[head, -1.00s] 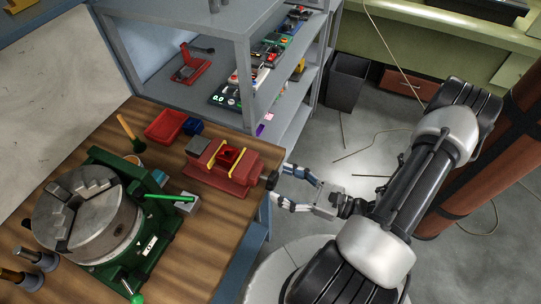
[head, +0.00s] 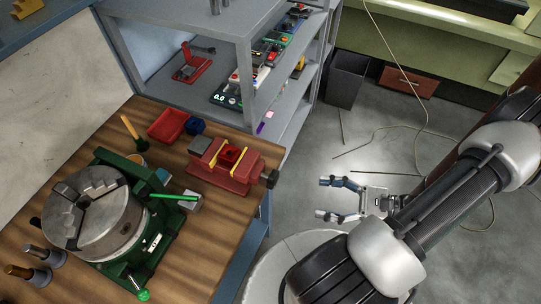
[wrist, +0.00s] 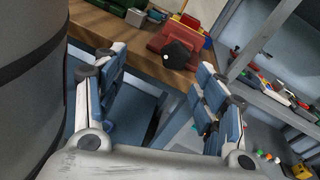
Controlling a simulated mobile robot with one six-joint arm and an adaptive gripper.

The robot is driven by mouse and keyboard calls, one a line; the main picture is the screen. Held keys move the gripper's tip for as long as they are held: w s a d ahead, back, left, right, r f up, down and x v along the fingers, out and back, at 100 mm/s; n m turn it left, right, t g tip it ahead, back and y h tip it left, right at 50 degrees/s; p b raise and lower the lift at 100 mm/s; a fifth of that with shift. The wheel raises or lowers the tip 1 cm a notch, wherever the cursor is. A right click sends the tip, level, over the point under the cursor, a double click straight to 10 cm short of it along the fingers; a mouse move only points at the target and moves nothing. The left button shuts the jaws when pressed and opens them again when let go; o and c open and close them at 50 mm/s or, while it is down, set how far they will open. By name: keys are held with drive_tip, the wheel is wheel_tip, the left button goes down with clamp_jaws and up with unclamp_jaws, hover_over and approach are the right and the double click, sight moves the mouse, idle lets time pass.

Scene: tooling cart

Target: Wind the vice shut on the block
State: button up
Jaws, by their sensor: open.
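The red vice (head: 224,168) stands near the right edge of the wooden bench, with yellow strips along its jaws. A small red block (head: 230,155) sits between the jaws; I cannot tell whether both jaws touch it. The vice's dark round knob (head: 270,179) sticks out past the bench edge. In the wrist view the knob (wrist: 179,53) faces me, with the red vice body (wrist: 172,35) behind it. My gripper (head: 325,199) is open and empty, to the right of the knob and apart from it. Its fingers (wrist: 160,78) frame the knob from a distance in the wrist view.
A green-based chuck (head: 97,220) fills the bench's left part. A green-handled tool (head: 176,197) lies by the vice. A red tray (head: 167,124) and blue box (head: 196,126) lie behind. Grey shelving (head: 250,60) rises beyond.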

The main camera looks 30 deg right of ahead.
drive_tip(key=w+a+r+n+g+h+p, duration=0.1)
drive_tip(key=a+r+n+g+h, duration=0.3)
drive_tip(key=r+n, duration=0.8)
drive_tip(key=w+a+r+n+g+h+p, duration=0.1)
drive_tip(key=a+r+n+g+h, duration=0.3)
drive_tip(key=a+r+n+h, duration=0.4)
drive_tip(key=shift+w+a+r+n+p, duration=0.3)
drive_tip(key=shift+a+r+n+p, duration=0.35)
drive_tip(key=shift+a+r+n, duration=1.65)
drive_tip(key=shift+d+r+m, duration=0.4)
drive_tip(key=shift+d, duration=0.25)
